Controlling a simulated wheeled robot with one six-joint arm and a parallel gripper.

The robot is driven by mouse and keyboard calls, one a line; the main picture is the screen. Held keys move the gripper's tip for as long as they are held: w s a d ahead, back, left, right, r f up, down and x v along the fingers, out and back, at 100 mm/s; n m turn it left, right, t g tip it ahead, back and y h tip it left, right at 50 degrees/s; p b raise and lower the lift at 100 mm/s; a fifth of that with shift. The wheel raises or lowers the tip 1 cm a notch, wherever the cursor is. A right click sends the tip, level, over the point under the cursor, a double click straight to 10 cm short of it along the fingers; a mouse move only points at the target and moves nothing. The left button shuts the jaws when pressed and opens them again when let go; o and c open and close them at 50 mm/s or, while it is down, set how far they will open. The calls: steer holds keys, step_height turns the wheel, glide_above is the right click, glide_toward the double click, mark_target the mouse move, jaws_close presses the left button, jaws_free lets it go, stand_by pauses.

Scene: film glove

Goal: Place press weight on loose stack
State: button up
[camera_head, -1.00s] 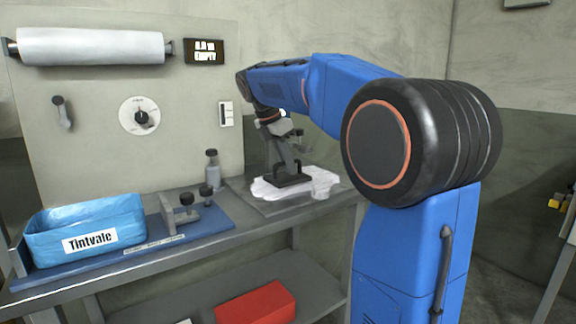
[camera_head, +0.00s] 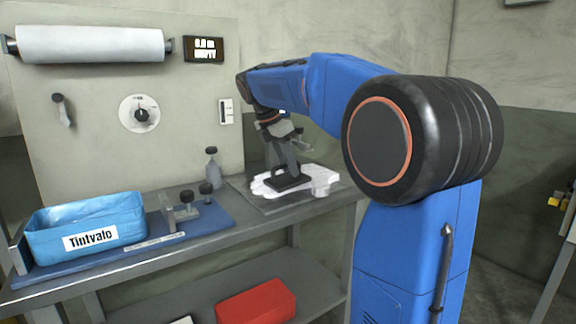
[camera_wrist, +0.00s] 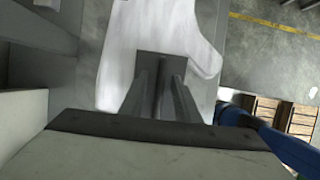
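The loose stack (camera_head: 324,180) is a pile of white, glove-shaped sheets on a grey plate on the bench; it also fills the upper middle of the wrist view (camera_wrist: 118,60). The dark press weight (camera_head: 290,184) is a flat block with a handle and lies on or just above the stack; I cannot tell if it touches. Its dark plate shows beyond the fingers in the wrist view (camera_wrist: 160,64). My gripper (camera_head: 288,166) reaches down from above, its fingers close together on the weight's handle. The fingers (camera_wrist: 162,88) hide most of the handle.
A blue bin labelled Tintvale (camera_head: 88,227) stands at the bench's left, beside a clamp-like fixture (camera_head: 184,211) and a small bottle (camera_head: 212,165). The panel behind carries a white roll (camera_head: 90,46), a dial (camera_head: 140,113) and a display (camera_head: 204,49). A red box (camera_head: 256,302) lies below.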

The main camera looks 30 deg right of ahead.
steer(key=shift+r, duration=0.1)
steer(key=shift+r, duration=0.3)
steer(key=v, duration=1.2)
steer(key=s+a+f+m+t+y, duration=0.1)
steer(key=s+a+f+m, duration=0.2)
steer(key=s+f+m, duration=0.3)
steer(key=s+a+f+m+t+y, duration=0.2)
steer(key=s+a+f+m, duration=0.2)
steer(key=s+f, duration=1)
steer(key=s+a+f+m+t+y, duration=0.1)
steer(key=s+a+f+m, duration=0.3)
steer(key=s+f+m, duration=0.4)
step_height(320, 180, down, 6)
steer(key=shift+s+a+f+t, duration=0.15)
steer(key=shift+s+t, duration=0.15)
steer(key=shift+s, duration=0.7)
